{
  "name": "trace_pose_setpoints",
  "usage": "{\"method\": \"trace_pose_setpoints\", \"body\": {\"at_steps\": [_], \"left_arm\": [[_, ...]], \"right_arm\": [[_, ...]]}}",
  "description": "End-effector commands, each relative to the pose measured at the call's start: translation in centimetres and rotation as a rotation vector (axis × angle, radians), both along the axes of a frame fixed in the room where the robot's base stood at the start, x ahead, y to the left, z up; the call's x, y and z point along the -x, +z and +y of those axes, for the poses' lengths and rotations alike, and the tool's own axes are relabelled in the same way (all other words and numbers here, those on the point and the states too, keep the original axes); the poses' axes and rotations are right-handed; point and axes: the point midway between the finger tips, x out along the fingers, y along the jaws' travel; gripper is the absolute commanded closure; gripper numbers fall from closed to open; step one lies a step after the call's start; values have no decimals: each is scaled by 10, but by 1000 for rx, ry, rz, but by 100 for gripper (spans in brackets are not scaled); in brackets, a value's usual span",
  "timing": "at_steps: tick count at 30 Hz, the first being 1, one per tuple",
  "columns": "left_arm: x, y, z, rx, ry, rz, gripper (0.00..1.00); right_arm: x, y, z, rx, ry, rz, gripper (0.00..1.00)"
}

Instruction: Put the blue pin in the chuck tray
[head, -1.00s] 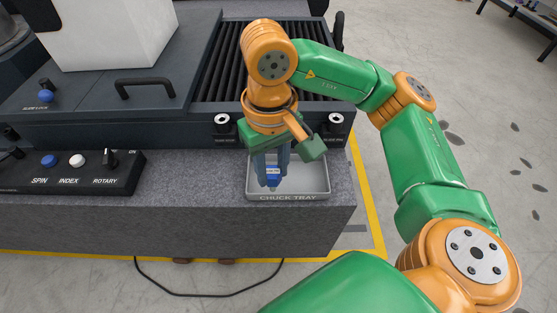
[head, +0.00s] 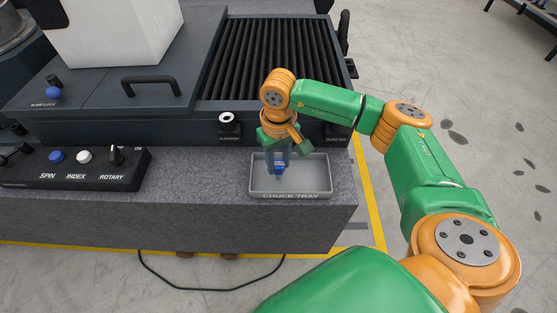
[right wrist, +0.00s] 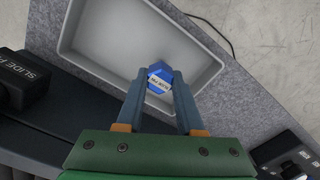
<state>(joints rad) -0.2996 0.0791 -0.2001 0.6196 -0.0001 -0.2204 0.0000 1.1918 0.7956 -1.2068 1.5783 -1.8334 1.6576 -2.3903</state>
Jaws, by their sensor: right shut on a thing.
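The chuck tray (head: 318,181) is a shallow grey tray on the granite bed's front right part, and it also shows in the right wrist view (right wrist: 97,47). My right gripper (head: 278,168) points down over the tray's left half. Its fingers are shut on the blue pin (right wrist: 159,86), which has a white label. In the head view the blue pin (head: 279,169) shows between the fingertips, inside the tray's outline. I cannot tell whether its lower end touches the tray floor. My left gripper is not in view.
A control panel (head: 72,178) with SPIN, INDEX and ROTARY controls stands to the left on the granite (head: 200,215). Black ribbed bellows (head: 270,60) and a dark machine front with a round fitting (head: 228,119) lie behind the tray. The tray's right half is empty.

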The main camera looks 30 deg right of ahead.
Motion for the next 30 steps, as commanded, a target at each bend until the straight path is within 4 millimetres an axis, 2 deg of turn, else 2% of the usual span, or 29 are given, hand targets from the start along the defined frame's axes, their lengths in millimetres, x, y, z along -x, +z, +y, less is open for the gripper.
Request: {"method": "trace_pose_setpoints", "body": {"at_steps": [1, 3, 4, 11, 14, 15, 17, 24, 27, 30], "left_arm": [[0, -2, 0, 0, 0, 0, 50], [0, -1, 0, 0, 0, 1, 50], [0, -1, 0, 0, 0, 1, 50], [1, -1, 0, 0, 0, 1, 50], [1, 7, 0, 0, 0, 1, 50], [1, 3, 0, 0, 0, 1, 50], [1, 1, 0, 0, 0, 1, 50], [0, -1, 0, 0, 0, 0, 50], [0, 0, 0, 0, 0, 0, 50], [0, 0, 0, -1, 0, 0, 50]], "right_arm": [[0, -1, 0, 0, 0, 0, 58], [0, -1, 0, 0, 0, 0, 40], [0, 0, 0, 0, 0, 0, 34], [0, 0, 0, 0, 0, 0, 34], [0, 7, 0, 0, 0, 0, 34], [-1, 10, 0, 0, 0, -3, 34], [-1, 23, 0, -1, 0, -5, 34], [-1, 92, 0, -1, 0, -5, 34], [-1, 111, 1, 0, 0, -3, 34], [0, 121, 0, -1, 0, -1, 34]]}}
